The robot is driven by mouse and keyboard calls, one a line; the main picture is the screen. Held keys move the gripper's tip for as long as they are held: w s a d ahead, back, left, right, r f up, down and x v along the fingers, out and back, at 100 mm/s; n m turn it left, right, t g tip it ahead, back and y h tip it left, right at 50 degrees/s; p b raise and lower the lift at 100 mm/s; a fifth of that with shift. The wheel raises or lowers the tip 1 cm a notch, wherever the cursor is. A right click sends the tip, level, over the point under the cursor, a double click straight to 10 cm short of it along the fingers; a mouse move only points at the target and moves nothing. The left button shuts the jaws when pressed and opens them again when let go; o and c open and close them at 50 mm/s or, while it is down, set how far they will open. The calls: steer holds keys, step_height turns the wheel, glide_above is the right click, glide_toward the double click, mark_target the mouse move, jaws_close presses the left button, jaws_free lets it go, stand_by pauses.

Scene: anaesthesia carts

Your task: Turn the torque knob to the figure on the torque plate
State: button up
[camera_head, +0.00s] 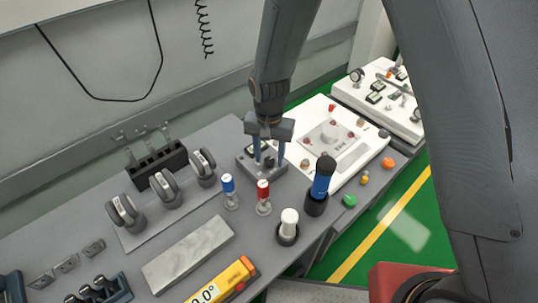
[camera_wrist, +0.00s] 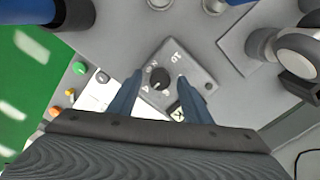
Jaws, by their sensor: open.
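My gripper (camera_head: 269,158) points down over a small grey box (camera_head: 248,167) on the bench. The wrist view shows my two blue fingers open (camera_wrist: 159,88), one on each side of a round dark knob (camera_wrist: 160,79) on the box's plate (camera_wrist: 187,62). The fingers look apart from the knob; their height above it is hard to judge. White marks ring the knob; one looks like "10", the others are too small to read surely.
A blue-handled tool (camera_head: 321,178) stands upright right of the box. Red-topped (camera_head: 263,190) and blue-topped (camera_head: 229,185) posts, a white knob (camera_head: 289,222) and grey levers (camera_head: 203,165) stand nearby. A white panel (camera_head: 345,115) lies behind. A grey block (camera_head: 188,255) lies in front.

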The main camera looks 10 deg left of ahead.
steer(key=c, duration=1.1)
steer(key=shift+o, duration=0.2)
steer(key=shift+n, duration=0.4)
steer(key=n, duration=0.4)
steer(key=shift+n+b, duration=0.3)
steer(key=shift+n, duration=0.1)
steer(key=n, duration=0.4)
steer(key=shift+n, duration=0.3)
steer(key=n+b, duration=0.1)
steer(key=n, duration=0.2)
steer(key=shift+n, duration=0.3)
steer(key=n, duration=0.3)
steer(key=shift+n, duration=0.3)
steer(key=n+b, duration=0.1)
steer(key=n, duration=0.5)
steer(key=shift+n, duration=0.3)
